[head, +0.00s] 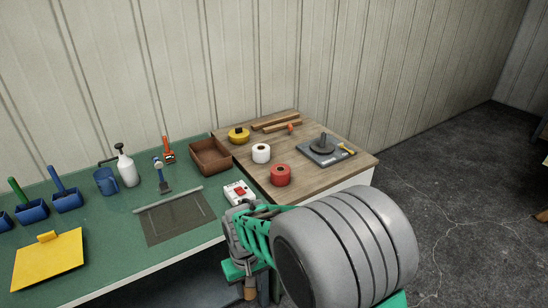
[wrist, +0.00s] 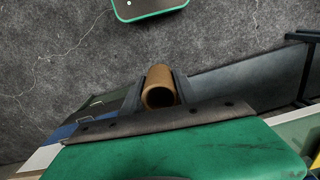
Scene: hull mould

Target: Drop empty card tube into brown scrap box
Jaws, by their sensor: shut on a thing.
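The card tube (wrist: 160,76) is a brown, hollow cylinder between the two dark fingers of my gripper (wrist: 159,96) in the wrist view, its open end facing the camera. My gripper is shut on it, over the grey floor in front of the benches. In the head view a short part of the tube (head: 250,292) shows below my gripper (head: 240,272); my arm hides much of the gripper. The brown scrap box (head: 211,168) is open-topped and stands on the bench near the wall, well apart from my gripper.
A white box with a red switch (head: 238,193) stands near the scrap box. White (head: 261,153) and red (head: 280,175) rolls stand on the wooden top.

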